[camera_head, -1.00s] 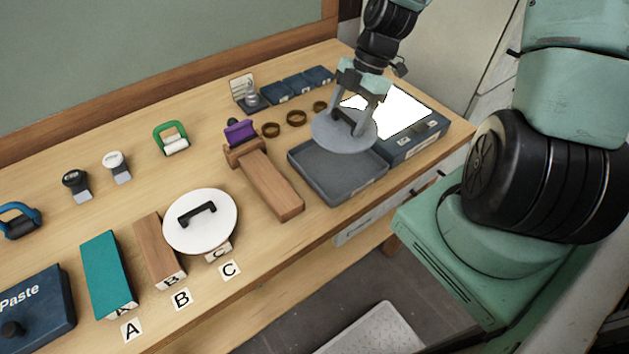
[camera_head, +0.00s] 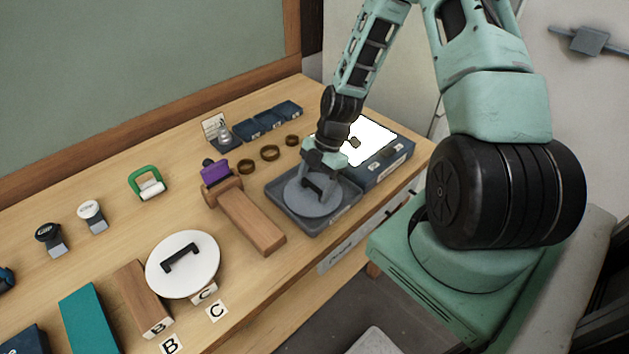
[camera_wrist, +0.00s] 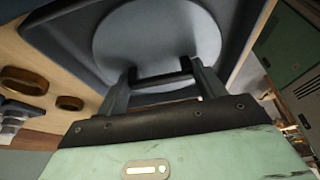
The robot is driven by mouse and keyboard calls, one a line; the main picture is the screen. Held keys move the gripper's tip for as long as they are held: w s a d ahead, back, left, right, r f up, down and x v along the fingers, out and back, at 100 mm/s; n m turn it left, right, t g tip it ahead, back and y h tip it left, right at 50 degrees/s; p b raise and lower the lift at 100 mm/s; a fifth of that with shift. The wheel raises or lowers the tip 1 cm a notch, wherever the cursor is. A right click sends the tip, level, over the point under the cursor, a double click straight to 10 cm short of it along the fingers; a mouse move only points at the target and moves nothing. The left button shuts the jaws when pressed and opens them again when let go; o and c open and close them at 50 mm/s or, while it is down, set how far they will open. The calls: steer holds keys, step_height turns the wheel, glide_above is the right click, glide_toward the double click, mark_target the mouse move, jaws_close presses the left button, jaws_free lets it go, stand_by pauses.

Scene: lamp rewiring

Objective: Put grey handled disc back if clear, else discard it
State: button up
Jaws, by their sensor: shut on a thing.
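The grey handled disc (camera_head: 306,202) is over the dark grey tray (camera_head: 329,225) in the head view, inside its rim outline. My gripper (camera_head: 318,183) is shut on the disc's black handle, reaching down from above. In the wrist view the disc (camera_wrist: 155,38) lies beyond the handle (camera_wrist: 162,79), with my gripper (camera_wrist: 163,82) on both ends of the handle and the tray wall (camera_wrist: 60,38) around it. I cannot tell whether the disc touches the tray floor.
A lit white panel box (camera_head: 370,140) stands right behind the tray. A wooden block with a purple piece (camera_head: 250,220) is left of it, with several brown rings (camera_head: 270,153) behind. A white handled disc (camera_head: 183,265) rests on block C at the front left.

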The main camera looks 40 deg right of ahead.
steer(key=shift+f, duration=0.2)
steer(key=o, duration=1.2)
steer(key=shift+r, duration=0.1)
